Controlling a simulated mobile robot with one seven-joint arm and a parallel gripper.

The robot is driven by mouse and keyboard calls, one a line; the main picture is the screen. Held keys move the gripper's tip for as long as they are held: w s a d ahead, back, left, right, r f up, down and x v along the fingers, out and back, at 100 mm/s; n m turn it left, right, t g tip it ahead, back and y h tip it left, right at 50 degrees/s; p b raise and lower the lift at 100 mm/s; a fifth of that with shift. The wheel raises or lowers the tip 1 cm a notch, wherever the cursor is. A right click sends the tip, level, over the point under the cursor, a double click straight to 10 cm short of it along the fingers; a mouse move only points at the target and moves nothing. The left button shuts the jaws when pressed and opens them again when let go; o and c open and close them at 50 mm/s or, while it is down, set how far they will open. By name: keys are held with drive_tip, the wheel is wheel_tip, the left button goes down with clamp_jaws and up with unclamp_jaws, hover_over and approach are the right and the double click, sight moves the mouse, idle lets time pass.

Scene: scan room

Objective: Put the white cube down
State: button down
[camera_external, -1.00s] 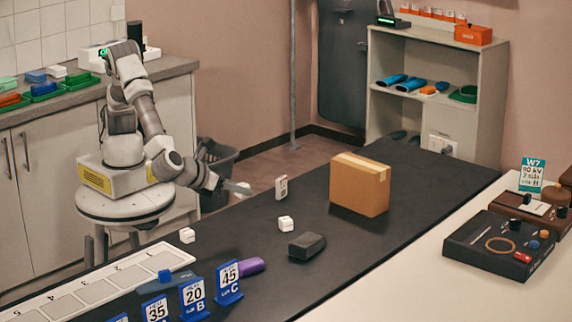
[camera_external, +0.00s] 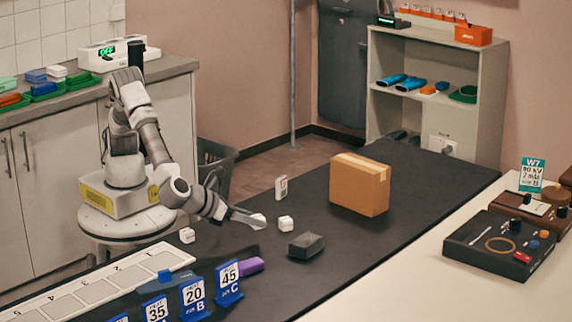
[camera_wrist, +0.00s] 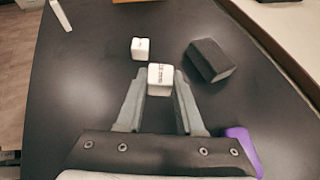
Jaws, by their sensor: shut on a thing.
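My gripper (camera_external: 254,220) is shut on a white cube (camera_wrist: 160,76), which sits between the fingertips with dark marks on its top face. In the external view the held cube (camera_external: 259,217) is partly covered by the fingers. It is low over the black table (camera_external: 330,240); I cannot tell whether it touches. A second white cube (camera_external: 286,223) stands just right of it, and in the wrist view this cube (camera_wrist: 140,48) lies beyond the held one, apart from it. A third white cube (camera_external: 187,235) sits at the table's left edge.
A dark grey block (camera_external: 306,245) lies right of the gripper, also in the wrist view (camera_wrist: 210,60). A purple object (camera_external: 250,265) lies nearer the camera by the blue number stands (camera_external: 228,285). A white upright block (camera_external: 281,188) and cardboard box (camera_external: 358,185) stand farther back.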

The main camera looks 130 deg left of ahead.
sight(255, 243)
drive_tip(key=shift+w+a+f+b, duration=0.15)
drive_tip(key=shift+f+b, duration=0.6)
drive_tip(key=shift+f, duration=1.3)
drive_tip(key=shift+f, duration=0.2)
drive_tip(key=c, duration=0.5)
unclamp_jaws()
drive_tip(key=shift+c, duration=0.2)
drive_tip(key=shift+r, duration=0.15)
drive_tip(key=shift+d+r, duration=0.2)
drive_tip(key=shift+d, duration=0.05)
drive_tip(key=p+v, duration=0.2)
drive_tip(key=v, duration=0.9)
drive_tip(key=shift+s+d+r+p, duration=0.1)
drive_tip(key=shift+s+d+p, duration=0.15)
drive_tip(key=shift+p, duration=0.15)
